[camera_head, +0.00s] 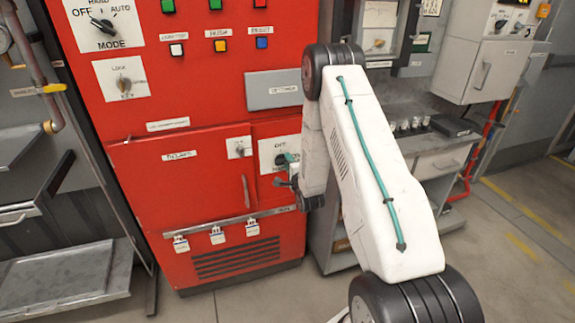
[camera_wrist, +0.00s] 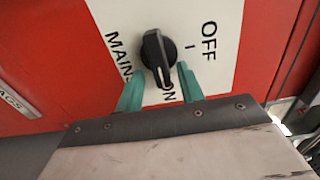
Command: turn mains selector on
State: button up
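The mains selector is a black rotary knob (camera_wrist: 155,50) on a white plate (camera_wrist: 222,75) marked MAINS, OFF and ON in the wrist view. Its grip bar is nearly upright in that picture, with its lower end near the ON lettering. I cannot tell which end is the pointer. My gripper (camera_wrist: 159,74) is open, with one teal finger on each side of the bar's lower end. I cannot tell if they touch it. In the head view the selector plate (camera_head: 267,154) is on the red cabinet, partly hidden by my gripper (camera_head: 287,170).
The red cabinet (camera_head: 205,205) also carries a mode knob (camera_head: 103,25), a key switch (camera_head: 124,83), several coloured buttons and a grey panel (camera_head: 272,90). A metal shelf (camera_head: 65,275) stands left and a grey workbench (camera_head: 440,155) right. Open floor (camera_head: 525,220) lies at the right.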

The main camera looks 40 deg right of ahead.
jog(key=v, duration=0.7)
jog(key=shift+s, duration=0.4)
